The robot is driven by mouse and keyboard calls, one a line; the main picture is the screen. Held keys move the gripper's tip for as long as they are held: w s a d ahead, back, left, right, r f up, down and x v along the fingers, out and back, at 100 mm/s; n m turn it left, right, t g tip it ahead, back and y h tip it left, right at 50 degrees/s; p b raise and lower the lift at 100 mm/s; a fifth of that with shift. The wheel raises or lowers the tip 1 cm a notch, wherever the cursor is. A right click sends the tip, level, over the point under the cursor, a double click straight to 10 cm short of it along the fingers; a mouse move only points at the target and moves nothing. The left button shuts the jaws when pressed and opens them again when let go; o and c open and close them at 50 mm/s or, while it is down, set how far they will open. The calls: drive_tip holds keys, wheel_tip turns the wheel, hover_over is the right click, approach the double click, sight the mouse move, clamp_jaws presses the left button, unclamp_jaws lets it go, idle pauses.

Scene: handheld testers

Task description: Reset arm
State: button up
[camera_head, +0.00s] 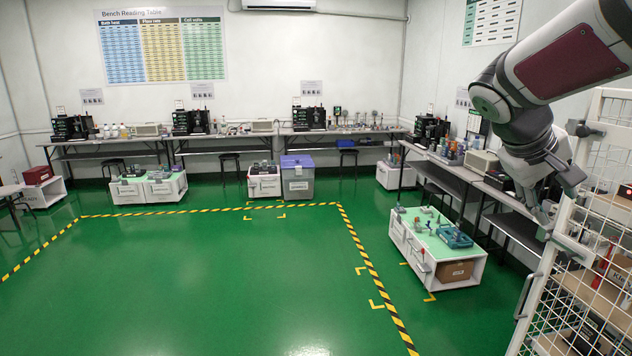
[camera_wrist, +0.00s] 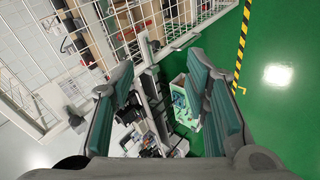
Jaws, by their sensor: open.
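My gripper (camera_head: 560,222) hangs at the right side of the head view, at the end of my raised arm. Its fingers point downward, close in the picture to the white mesh door. In the wrist view my gripper (camera_wrist: 160,105) shows two green-padded fingers spread wide apart. It is open, and nothing is between the pads. The floor, benches and a cart show far below through the gap.
A white mesh cage door (camera_head: 590,200) stands at the right by my gripper and shows in the wrist view too (camera_wrist: 150,25). A white cart (camera_head: 410,243) with a teal tray (camera_head: 454,236) stands beyond. The green floor (camera_head: 220,290) is clear.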

drive_tip(key=s+a+f+t+y, duration=0.1)
drive_tip(key=s+a+f+y, duration=0.2)
drive_tip(key=s+a, duration=0.6)
drive_tip(key=s+a+f+t+y, duration=0.2)
drive_tip(key=s+a+f+y, duration=0.2)
drive_tip(key=s+a, duration=0.6)
drive_tip(key=a+y, duration=0.1)
drive_tip(key=a, duration=0.3)
drive_tip(key=shift+f+n+y, duration=0.2)
drive_tip(key=shift+n+y, duration=0.1)
